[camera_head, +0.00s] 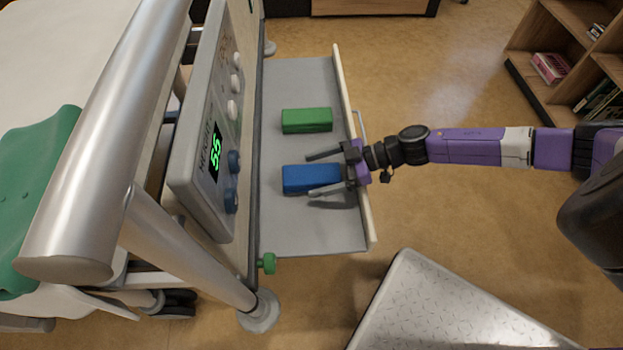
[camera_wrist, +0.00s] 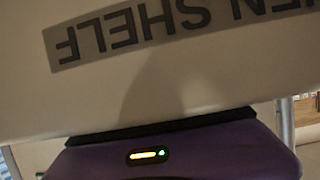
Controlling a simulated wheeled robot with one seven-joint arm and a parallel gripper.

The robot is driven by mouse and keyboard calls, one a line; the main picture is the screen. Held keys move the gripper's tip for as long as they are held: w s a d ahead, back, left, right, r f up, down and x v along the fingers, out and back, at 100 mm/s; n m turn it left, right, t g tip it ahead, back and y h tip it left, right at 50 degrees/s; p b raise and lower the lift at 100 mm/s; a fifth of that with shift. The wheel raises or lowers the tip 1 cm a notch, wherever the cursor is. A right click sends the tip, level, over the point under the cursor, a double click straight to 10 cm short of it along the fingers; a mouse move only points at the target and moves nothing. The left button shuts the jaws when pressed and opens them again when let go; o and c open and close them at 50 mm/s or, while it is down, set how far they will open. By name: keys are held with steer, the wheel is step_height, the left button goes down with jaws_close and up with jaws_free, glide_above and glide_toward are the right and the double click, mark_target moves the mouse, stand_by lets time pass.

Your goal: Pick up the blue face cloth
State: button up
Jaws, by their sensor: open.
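The blue face cloth (camera_head: 300,179) is a folded block lying on a grey pull-out shelf (camera_head: 300,235) beside the bed, in the head view. My gripper (camera_head: 310,176) reaches in over the shelf's front board from the right. Its two fingers are apart, one on the far side of the cloth and one along its near edge, partly over it. I cannot tell how high the fingers are above the shelf. In the wrist view, the purple gripper body (camera_wrist: 210,155) shows, but neither the fingers nor the cloth.
A green folded cloth (camera_head: 307,121) lies just beyond the blue one. The shelf's pale front board (camera_head: 369,215) is upright under my wrist; its upside-down "EN SHELF" lettering (camera_wrist: 130,30) fills the wrist view. The bed's control panel (camera_head: 212,140) stands left. A metal-topped surface (camera_head: 440,310) is at front right.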

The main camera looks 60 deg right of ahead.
steer(key=shift+x, duration=0.8)
steer(key=shift+c, duration=0.5)
steer(key=c, duration=1.3)
steer(key=shift+c, duration=0.2)
